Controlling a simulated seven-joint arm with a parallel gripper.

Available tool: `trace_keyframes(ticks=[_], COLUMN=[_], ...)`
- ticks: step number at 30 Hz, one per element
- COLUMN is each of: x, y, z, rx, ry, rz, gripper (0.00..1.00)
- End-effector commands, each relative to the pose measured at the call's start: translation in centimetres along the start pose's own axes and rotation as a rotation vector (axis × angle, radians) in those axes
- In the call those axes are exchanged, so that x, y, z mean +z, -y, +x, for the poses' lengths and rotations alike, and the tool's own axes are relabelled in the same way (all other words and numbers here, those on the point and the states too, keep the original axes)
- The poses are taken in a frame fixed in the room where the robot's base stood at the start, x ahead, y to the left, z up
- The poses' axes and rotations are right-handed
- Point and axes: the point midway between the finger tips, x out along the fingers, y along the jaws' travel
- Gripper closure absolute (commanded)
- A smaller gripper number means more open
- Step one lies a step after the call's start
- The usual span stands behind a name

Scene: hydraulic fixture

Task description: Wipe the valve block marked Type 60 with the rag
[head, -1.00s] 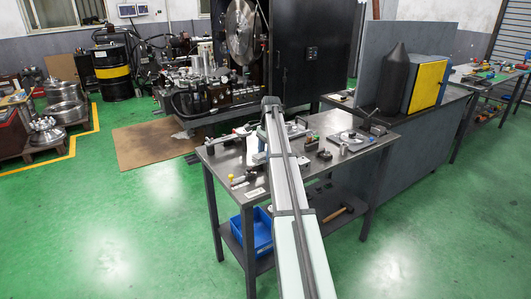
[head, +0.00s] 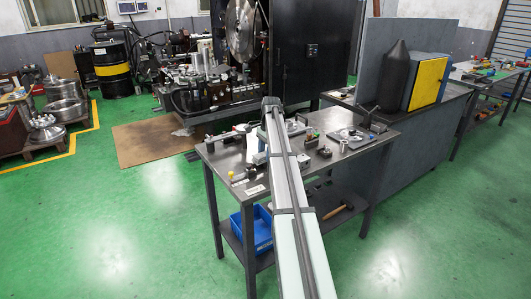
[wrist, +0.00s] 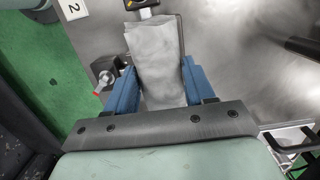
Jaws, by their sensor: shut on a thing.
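My gripper (wrist: 158,84) has blue fingers and is shut on a grey rag (wrist: 156,50) in the wrist view. The rag hangs between the fingers, over the metal bench top (wrist: 230,60). A small dark block with a red-tipped part (wrist: 108,74) lies just left of the left finger. A black and yellow part (wrist: 142,3) shows at the top edge, just beyond the rag. No Type 60 marking can be read in either view, so I cannot tell which part is that valve block.
A white label with a 2 (wrist: 72,8) lies at the upper left of the wrist view. A blue bin (head: 262,228) and a hammer (head: 338,211) are on the lower shelf.

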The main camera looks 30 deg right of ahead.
Motion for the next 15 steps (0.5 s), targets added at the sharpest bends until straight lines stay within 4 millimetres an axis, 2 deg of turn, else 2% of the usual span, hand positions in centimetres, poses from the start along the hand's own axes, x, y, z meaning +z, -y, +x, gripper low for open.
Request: trace_keyframes(ticks=[15], x=[-3.2], y=[0.1], z=[-0.6], rx=[0.001], ry=[0.000], rz=[0.001], gripper=[0.86])
